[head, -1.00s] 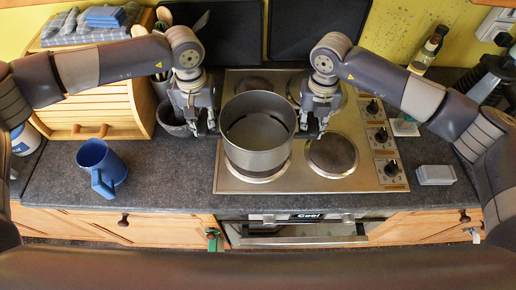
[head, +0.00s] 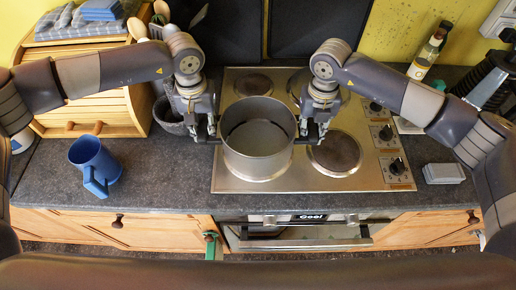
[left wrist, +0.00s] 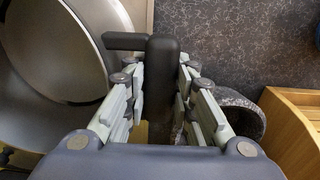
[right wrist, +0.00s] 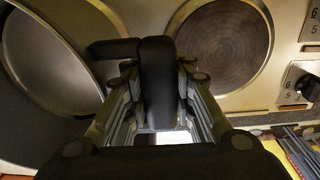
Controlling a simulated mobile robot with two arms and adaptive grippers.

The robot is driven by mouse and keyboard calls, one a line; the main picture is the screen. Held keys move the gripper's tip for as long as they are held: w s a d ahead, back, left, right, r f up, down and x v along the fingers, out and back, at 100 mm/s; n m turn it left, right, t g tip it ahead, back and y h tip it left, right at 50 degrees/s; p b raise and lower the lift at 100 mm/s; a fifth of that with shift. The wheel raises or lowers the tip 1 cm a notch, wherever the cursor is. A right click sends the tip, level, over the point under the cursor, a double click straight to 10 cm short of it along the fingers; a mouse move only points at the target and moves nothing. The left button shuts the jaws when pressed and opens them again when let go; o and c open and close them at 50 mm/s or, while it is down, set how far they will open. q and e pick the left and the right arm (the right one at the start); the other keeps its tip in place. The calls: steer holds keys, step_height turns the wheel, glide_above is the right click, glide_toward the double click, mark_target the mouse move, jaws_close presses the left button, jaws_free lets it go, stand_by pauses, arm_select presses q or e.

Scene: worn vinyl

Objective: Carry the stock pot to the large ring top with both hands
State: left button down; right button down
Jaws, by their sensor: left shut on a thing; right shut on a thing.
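The stock pot (head: 258,168), a deep grey metal pot, is upright over the front left of the hob. It looks empty, and it hides nearly all of the ring top beneath it. I cannot tell for sure whether its base touches. My left gripper (head: 209,132) is shut on its left black handle (left wrist: 162,70). My right gripper (head: 311,132) is shut on its right black handle (right wrist: 157,75). A large dark ring top (head: 335,152) lies bare at front right, beside the pot. It also shows in the right wrist view (right wrist: 222,42).
Control knobs (head: 396,167) line the hob's right side. A blue jug (head: 92,160) stands on the counter at left, a grey bowl (head: 170,112) near my left gripper. A grey box (head: 443,173) sits at right.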

arm_select(q)
steer(key=shift+w+a+f, duration=0.1)
steer(key=shift+a+f, duration=0.05)
steer(key=shift+f, duration=0.15)
arm_select(e)
steer(key=shift+d+f, duration=0.1)
steer(key=shift+f, duration=0.2)
arm_select(q)
steer(key=c, duration=1.3)
jaws_free()
steer(key=shift+r, duration=0.15)
steer(key=shift+c, duration=0.2)
arm_select(e)
steer(key=c, duration=1.3)
jaws_free()
steer(key=shift+r, duration=0.1)
steer(key=shift+c, duration=0.2)
arm_select(q)
steer(key=shift+r, duration=0.1)
arm_select(e)
steer(key=shift+r, duration=0.15)
